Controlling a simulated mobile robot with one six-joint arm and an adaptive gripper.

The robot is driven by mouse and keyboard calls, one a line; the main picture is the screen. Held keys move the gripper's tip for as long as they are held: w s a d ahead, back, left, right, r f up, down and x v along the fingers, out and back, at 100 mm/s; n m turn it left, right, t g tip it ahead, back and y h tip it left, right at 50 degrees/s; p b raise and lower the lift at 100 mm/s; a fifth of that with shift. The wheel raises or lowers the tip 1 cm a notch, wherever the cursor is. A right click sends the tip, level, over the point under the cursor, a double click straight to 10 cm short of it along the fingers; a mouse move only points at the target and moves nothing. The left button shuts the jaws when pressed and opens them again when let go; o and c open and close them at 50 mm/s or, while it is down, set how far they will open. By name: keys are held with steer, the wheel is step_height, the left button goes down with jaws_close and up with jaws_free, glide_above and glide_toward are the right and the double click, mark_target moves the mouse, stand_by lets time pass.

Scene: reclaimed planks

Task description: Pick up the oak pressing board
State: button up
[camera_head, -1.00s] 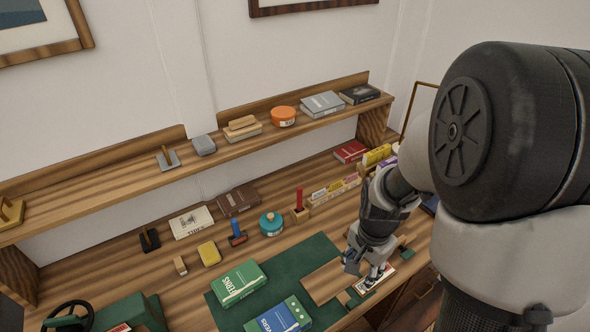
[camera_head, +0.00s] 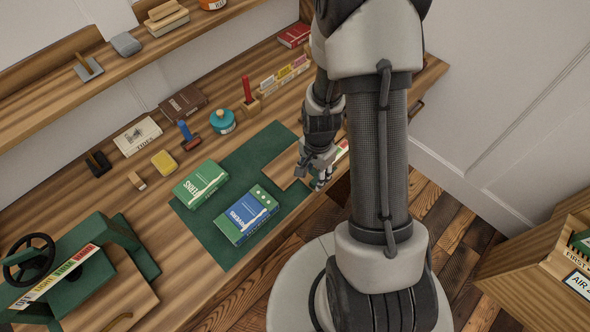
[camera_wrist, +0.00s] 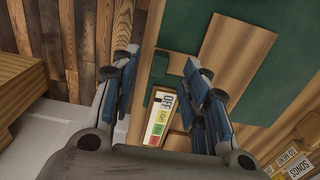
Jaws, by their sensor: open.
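A flat, light-brown wooden board (camera_head: 286,166), likely the oak pressing board, lies on the green mat (camera_head: 230,245) near the bench's front edge. In the wrist view the board (camera_wrist: 240,48) lies up and right of the fingers, partly hidden behind the right finger. My gripper (camera_head: 322,180) is just right of the board in the head view, over the bench's front edge. In the wrist view my gripper (camera_wrist: 163,70) has its fingers apart, with nothing held. A label strip reading OFF (camera_wrist: 162,115) shows below, between the fingers.
A green device with a black wheel (camera_head: 28,259) stands at the left. A wooden crate (camera_head: 530,262) stands at right. Floor (camera_head: 455,215) is open beside my base.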

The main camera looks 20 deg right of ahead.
mark_target(314, 182)
steer(key=f+b, duration=0.1)
steer(key=f, duration=0.1)
steer(key=f+b, duration=0.1)
steer(key=f, duration=0.2)
steer(key=shift+w+d+f, duration=0.1)
steer(key=shift+w+f, duration=0.1)
steer(key=shift+r, duration=0.1)
steer(key=shift+c, duration=0.4)
jaws_close()
